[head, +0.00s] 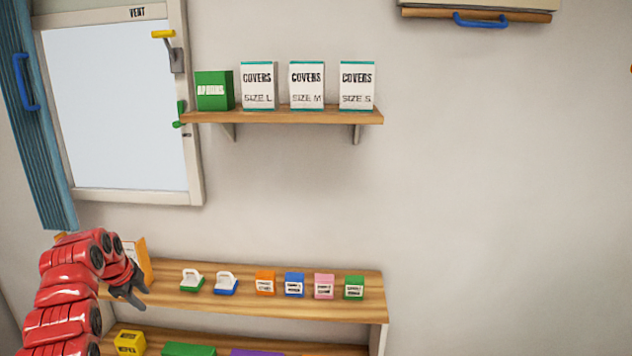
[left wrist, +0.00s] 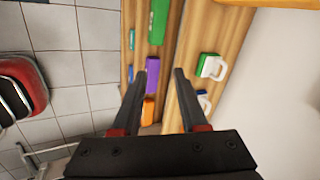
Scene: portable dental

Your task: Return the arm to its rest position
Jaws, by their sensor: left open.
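My left arm, red with dark joints, comes in from the lower left in the head view. Its gripper (head: 131,291) is over the left end of the wooden shelf unit's top board (head: 250,302), near an orange and white box (head: 144,260). In the left wrist view the two dark fingers of the left gripper (left wrist: 158,88) are apart, with nothing held between them. Beyond them are the shelf boards, with a purple item (left wrist: 152,76) and a green-based white holder (left wrist: 211,67). My right gripper is in neither view.
White holders (head: 192,281) and several small boxes (head: 294,285) stand on the top board. A yellow box (head: 130,342) is on the board below. A wall shelf (head: 290,116) holds cover boxes (head: 307,86). A window (head: 118,105) is at left.

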